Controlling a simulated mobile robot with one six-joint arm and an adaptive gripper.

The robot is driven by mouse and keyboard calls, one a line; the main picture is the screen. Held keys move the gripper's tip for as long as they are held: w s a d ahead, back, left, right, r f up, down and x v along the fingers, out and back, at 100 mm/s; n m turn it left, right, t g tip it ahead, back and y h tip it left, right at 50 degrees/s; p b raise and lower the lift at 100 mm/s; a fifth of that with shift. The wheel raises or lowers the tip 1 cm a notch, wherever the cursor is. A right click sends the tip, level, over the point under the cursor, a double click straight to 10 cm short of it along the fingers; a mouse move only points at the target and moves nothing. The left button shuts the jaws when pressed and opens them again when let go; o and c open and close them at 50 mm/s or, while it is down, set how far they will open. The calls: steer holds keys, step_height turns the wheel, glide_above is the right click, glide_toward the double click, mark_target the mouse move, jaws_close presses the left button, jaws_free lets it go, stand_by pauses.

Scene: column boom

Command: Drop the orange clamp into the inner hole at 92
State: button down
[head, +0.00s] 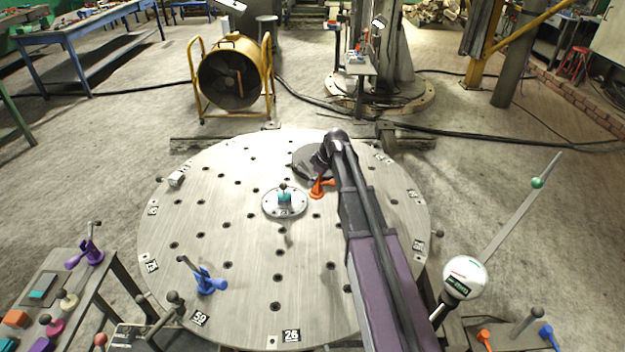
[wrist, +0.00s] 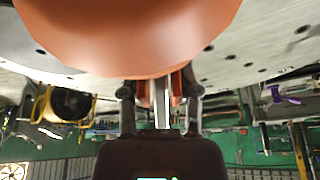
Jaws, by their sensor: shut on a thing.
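The orange clamp (head: 319,188) shows at the end of my arm in the head view, over the far middle of the round grey table (head: 235,240), right of its hub. In the wrist view the orange clamp (wrist: 130,40) fills the top of the picture, very close. My gripper (wrist: 160,95) is shut on it. In the head view my arm hides part of the gripper and of the table's right side. Holes dot the table top and number tags line its rim. Tags 59 (head: 199,318) and 26 (head: 291,335) are readable; I cannot make out 92.
A teal piece (head: 284,196) stands on the hub. A side bench (head: 75,290) is at left. A round dial (head: 465,277) stands at the right.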

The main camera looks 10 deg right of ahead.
mark_target(315, 186)
steer(key=shift+f+b, duration=2.95)
steer(key=shift+f, duration=0.1)
steer(key=shift+s+f+b, duration=0.1)
steer(key=shift+f+b, duration=2.25)
steer(key=shift+b, duration=0.05)
steer(key=c, duration=0.6)
jaws_free()
steer(key=shift+r, duration=0.25)
steer(key=shift+r+p, duration=3.55)
steer(key=shift+p, duration=0.25)
steer(key=shift+o, duration=0.2)
